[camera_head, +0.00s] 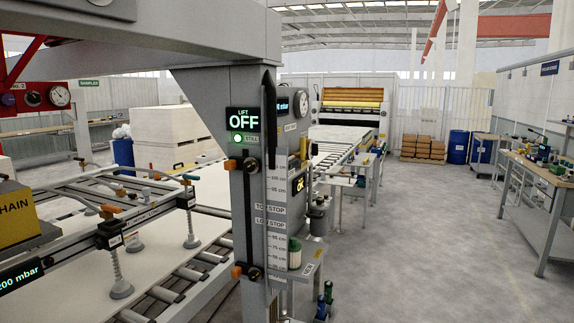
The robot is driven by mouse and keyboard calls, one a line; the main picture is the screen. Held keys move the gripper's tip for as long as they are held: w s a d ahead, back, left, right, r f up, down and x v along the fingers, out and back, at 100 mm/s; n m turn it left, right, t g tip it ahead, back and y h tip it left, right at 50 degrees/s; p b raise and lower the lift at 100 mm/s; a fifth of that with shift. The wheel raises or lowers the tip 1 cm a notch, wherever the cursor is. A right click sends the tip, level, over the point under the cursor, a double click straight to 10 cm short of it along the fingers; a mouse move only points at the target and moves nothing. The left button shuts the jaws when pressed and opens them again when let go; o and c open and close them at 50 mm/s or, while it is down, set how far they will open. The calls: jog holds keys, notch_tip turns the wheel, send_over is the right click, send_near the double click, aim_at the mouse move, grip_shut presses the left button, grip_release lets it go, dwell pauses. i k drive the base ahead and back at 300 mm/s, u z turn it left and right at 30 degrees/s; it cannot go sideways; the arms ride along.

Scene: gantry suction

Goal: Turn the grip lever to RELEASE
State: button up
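My gripper is not in view. A grey gantry post (243,205) stands at the centre of the head view. I cannot make out a lever marked grip or RELEASE. At left, a suction frame (140,222) carries several grey cups (121,288) and small orange-handled fittings, over a pale sheet.
A roller conveyor (190,277) runs under the frame at left. A small side shelf (300,262) juts from the post. A workbench (543,175) stands at right, with blue barrels (458,146) and stacked brown goods (423,147) behind. The grey floor at centre right is clear.

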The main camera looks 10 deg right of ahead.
aim_at(294, 161)
jog(key=z, duration=0.05)
jog(key=k, duration=0.6)
jog(key=z, duration=0.25)
jog(key=i, duration=1.75)
jog(key=u, duration=0.5)
